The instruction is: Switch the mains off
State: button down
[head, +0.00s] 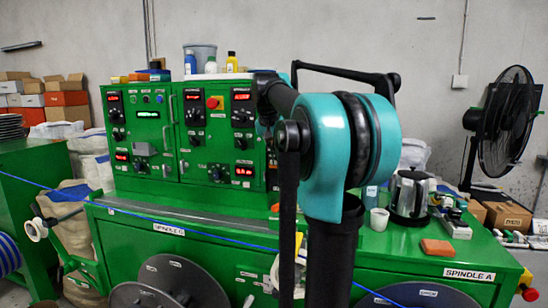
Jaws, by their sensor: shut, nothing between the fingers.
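A green control cabinet (161,182) stands on a green machine bench, with black knobs, red-lit displays and small labels on its front. One larger black rotary switch (141,165) is low on the left panel and another (217,173) is low on the middle panel. The labels are too small to read, so I cannot tell which control is the mains. My teal and black arm fills the centre right and hides the cabinet's right part. My gripper cannot be made out.
A thin blue cable (180,228) runs slantwise across the bench front. A kettle (408,195), a white cup (379,219) and an orange block (437,247) stand right on the bench. Bottles (232,62) stand on the cabinet. A black fan (507,115) stands behind right.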

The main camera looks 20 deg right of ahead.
jog(key=shift+s+a+f+t+h, duration=0.1)
jog(key=shift+s+f+t+h, duration=0.1)
jog(key=shift+f+t+h, duration=0.15)
notch_tip(320, 180, down, 6)
jog(key=s+a+t+h, duration=0.1)
jog(key=t+h, duration=0.3)
jog(key=t, duration=0.2)
jog(key=shift+s+t, duration=0.35)
jog(key=shift+a+r, duration=0.1)
dwell(0.3)
jog(key=shift+r, duration=0.7)
jog(key=shift+s, duration=0.1)
